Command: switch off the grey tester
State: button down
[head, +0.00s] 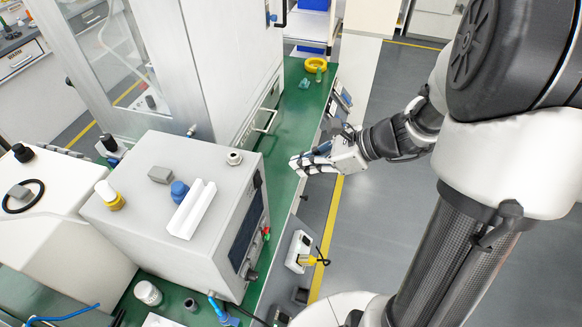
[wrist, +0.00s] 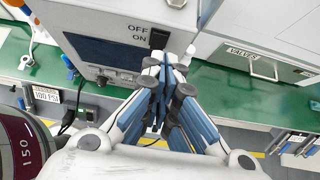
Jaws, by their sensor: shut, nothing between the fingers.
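The grey tester (head: 215,165) is a pale box on the green bench, with its front panel facing the aisle. In the wrist view its panel (wrist: 125,30) carries OFF above ON, with a black switch (wrist: 158,39) beside the words. I cannot tell which way the switch is set. A dark display (wrist: 100,55) and a knob (wrist: 102,81) sit left of the switch. My gripper (head: 297,165) is in front of the bench edge, apart from the tester in the head view. In the wrist view my gripper (wrist: 163,68) has its fingers together and empty, just below the switch.
A white cabinet (head: 240,60) with a handle (head: 265,120) stands beyond the tester. Loose items, including a blue cap (head: 179,189) and a white channel (head: 190,212), lie on top of the tester. A socket box (head: 298,248) hangs at the bench edge. The aisle floor (head: 385,215) is clear.

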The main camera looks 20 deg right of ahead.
jog(key=shift+v, duration=1.45)
jog(key=shift+r, duration=0.2)
jog(key=shift+a, duration=0.1)
